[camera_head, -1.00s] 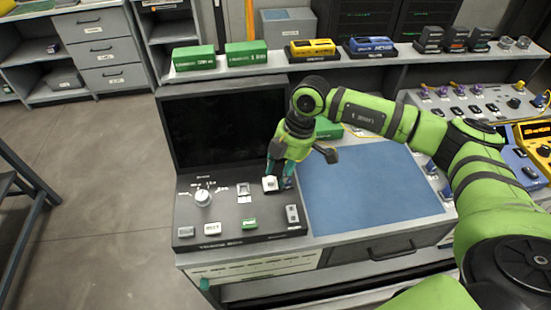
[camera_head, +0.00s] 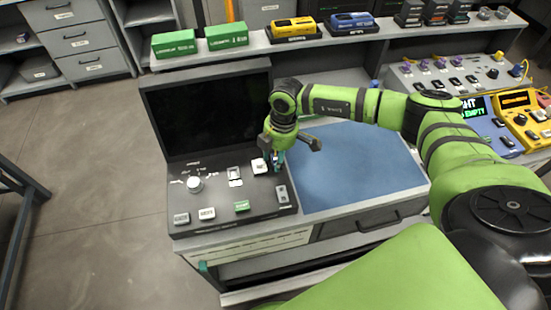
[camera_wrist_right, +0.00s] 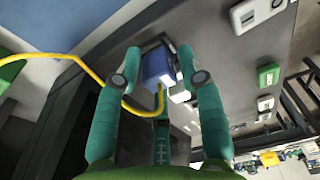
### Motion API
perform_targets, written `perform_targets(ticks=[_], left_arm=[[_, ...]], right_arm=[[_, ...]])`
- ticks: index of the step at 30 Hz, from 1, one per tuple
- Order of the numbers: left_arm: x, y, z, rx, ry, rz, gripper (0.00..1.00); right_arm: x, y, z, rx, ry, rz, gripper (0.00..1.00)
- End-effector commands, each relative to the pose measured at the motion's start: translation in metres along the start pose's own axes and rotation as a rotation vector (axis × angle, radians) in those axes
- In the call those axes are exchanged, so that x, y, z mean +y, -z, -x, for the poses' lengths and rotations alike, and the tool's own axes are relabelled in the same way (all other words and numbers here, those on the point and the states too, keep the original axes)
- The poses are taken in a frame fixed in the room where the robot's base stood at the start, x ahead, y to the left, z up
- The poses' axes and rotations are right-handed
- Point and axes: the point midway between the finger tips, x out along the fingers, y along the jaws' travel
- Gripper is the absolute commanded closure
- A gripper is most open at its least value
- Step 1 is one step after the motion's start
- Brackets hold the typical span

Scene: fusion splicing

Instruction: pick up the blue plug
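The blue plug (camera_wrist_right: 157,67) shows in the right wrist view, with a yellow cable (camera_wrist_right: 85,65) curving from it to the left. My right gripper (camera_wrist_right: 160,58) has its green fingers apart, one on each side of the plug, with narrow gaps seeming to remain. A third green finger shows below the plug. In the head view my right gripper (camera_head: 276,163) points down at the right edge of the dark console, beside a white button. The plug cannot be made out clearly there. My left gripper is not in view.
The dark console (camera_head: 225,215) has a knob, several buttons and an upright black screen (camera_head: 212,115). A blue mat (camera_head: 355,165) lies to its right. Green boxes (camera_head: 174,44) and coloured devices stand on the rear shelf. More equipment stands at the right.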

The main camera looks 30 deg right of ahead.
Motion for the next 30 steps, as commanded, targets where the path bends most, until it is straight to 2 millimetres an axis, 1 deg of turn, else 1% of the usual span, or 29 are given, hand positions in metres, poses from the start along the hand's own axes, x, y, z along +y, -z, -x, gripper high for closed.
perform_targets(ticks=[1,2,3,12,16,19,20,23,26,30], left_arm=[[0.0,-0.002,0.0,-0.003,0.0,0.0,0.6],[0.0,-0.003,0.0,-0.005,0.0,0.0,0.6],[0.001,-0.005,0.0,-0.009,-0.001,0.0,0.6],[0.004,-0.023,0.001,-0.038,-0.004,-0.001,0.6],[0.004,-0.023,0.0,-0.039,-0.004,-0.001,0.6],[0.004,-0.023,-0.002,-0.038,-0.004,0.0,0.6],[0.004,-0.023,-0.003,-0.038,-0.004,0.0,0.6],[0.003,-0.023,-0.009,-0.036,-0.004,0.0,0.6],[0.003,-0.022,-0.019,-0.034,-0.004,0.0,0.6],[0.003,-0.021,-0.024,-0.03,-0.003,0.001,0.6]], right_arm=[[0.0,0.0,0.0,0.0,0.0,0.0,0.77],[0.0,0.0,0.0,0.001,0.0,0.0,0.89],[0.0,0.0,0.0,0.001,0.0,0.0,0.96],[0.0,0.001,0.001,0.003,-0.001,0.001,0.97],[0.0,0.002,0.002,0.004,-0.001,0.001,0.97],[0.001,0.003,0.007,0.007,-0.003,0.002,0.98],[0.001,0.003,0.009,0.007,-0.004,0.002,1.0],[0.001,0.004,0.02,0.006,-0.004,0.004,1.0],[0.002,0.006,0.039,0.006,-0.007,0.003,1.0],[-0.025,-0.003,0.054,0.001,-0.001,0.004,1.0]])
